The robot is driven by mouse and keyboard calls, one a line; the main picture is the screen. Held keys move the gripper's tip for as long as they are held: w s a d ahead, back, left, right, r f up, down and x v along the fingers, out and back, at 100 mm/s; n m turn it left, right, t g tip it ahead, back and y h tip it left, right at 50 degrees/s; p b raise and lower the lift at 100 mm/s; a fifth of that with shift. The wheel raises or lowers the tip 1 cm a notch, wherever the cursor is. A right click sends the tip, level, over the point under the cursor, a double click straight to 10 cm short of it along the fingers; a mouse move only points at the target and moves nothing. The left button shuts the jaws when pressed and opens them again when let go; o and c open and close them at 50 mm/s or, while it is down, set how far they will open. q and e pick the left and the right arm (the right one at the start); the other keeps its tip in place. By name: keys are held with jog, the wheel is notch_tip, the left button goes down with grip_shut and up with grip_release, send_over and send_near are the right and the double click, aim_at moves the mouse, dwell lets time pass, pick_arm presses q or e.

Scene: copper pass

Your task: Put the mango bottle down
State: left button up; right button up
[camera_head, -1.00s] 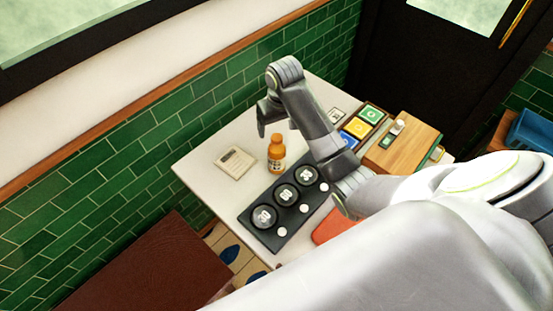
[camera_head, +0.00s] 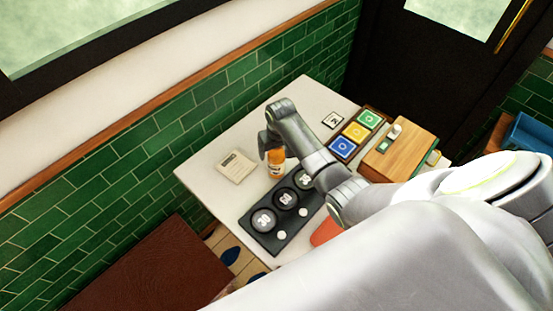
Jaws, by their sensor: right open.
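The orange mango bottle (camera_head: 276,168) with a white label stands upright on the white table (camera_head: 215,150), between the beige card or device and the black panel. My right gripper (camera_head: 268,151) is low over the bottle and hides its top. It is open, and whether a finger touches the bottle cannot be told. My left gripper is not in view.
A beige flat device (camera_head: 236,166) lies left of the bottle. A black panel with round dials (camera_head: 276,222) lies in front. Blue, yellow and green tiles (camera_head: 354,131) and a wooden box (camera_head: 400,155) stand to the right.

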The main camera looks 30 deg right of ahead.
jog(key=shift+f, duration=0.2)
jog(key=shift+c, duration=0.3)
jog(key=shift+w, duration=0.1)
grip_shut()
